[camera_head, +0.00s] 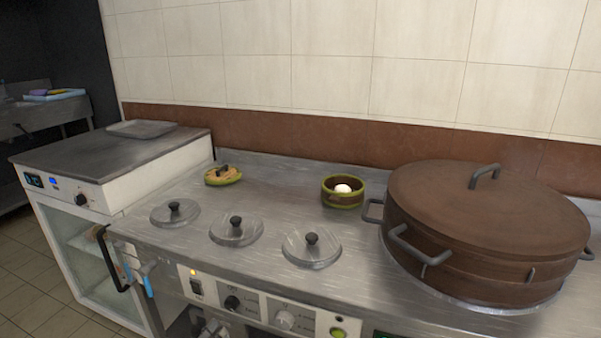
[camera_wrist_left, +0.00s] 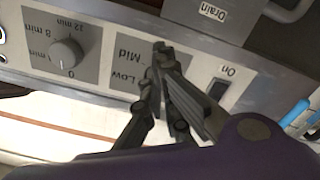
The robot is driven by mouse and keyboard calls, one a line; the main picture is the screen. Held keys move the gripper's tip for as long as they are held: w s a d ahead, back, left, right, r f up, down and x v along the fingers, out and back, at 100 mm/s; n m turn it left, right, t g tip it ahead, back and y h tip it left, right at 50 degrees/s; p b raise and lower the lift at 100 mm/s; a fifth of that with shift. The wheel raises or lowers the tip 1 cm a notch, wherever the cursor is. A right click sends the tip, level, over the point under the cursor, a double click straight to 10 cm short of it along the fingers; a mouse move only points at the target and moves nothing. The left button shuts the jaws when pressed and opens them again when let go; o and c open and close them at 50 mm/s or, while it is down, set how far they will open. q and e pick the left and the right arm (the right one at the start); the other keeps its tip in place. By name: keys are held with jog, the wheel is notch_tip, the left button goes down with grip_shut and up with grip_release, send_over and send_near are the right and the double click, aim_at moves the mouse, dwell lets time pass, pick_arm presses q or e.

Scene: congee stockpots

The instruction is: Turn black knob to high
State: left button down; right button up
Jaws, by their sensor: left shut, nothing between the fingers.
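The black knob (camera_head: 233,303) is on the steel counter's front panel in the head view, with small printed labels beside it. My left gripper (camera_head: 213,326) is just below and left of it, partly cut off by the frame's bottom edge. In the left wrist view the left gripper's fingers (camera_wrist_left: 163,72) are shut and empty in front of the panel marked Mid and Low. They hide the black knob there, so I cannot tell its setting or whether they touch it. My right gripper is not in view.
A grey timer knob (camera_head: 285,320) sits right of the black knob, and an On switch (camera_head: 196,287) left of it. A green button (camera_head: 338,333) is farther right. A large brown pot (camera_head: 470,225) and round lids (camera_head: 236,230) are on the counter.

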aim_at(232, 304)
pick_arm(q)
jog(key=shift+s+a, duration=0.2)
jog(key=shift+s, duration=0.5)
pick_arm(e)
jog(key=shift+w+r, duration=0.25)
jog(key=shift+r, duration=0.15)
